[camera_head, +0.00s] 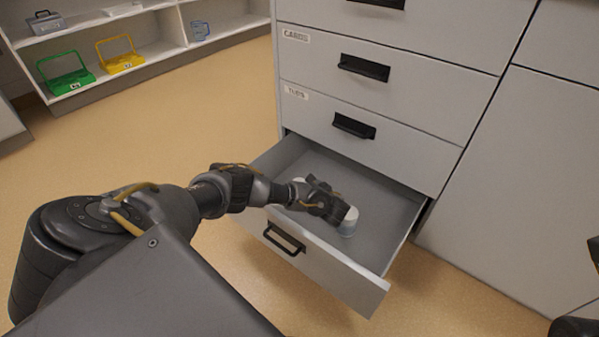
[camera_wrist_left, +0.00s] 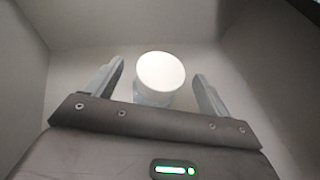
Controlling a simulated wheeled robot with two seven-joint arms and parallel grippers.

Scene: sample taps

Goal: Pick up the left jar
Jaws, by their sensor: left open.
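A jar with a round white lid and a pale clear body (camera_wrist_left: 160,74) stands in the open drawer in the left wrist view. My left gripper (camera_wrist_left: 159,80) is open, with one finger on each side of the jar and a gap to both. In the head view my left gripper (camera_head: 338,208) reaches down into the drawer and covers part of a jar (camera_head: 349,224). A small white patch (camera_head: 299,181) shows behind my left wrist; I cannot tell whether it is another jar. My right gripper is not in view.
The open grey drawer (camera_head: 392,222) has raised walls close around my left gripper, and a black handle (camera_head: 284,239) on its front. Closed drawers (camera_head: 400,95) stand above it. White shelves with a green carrier (camera_head: 66,75) and a yellow carrier (camera_head: 121,57) are at the far left.

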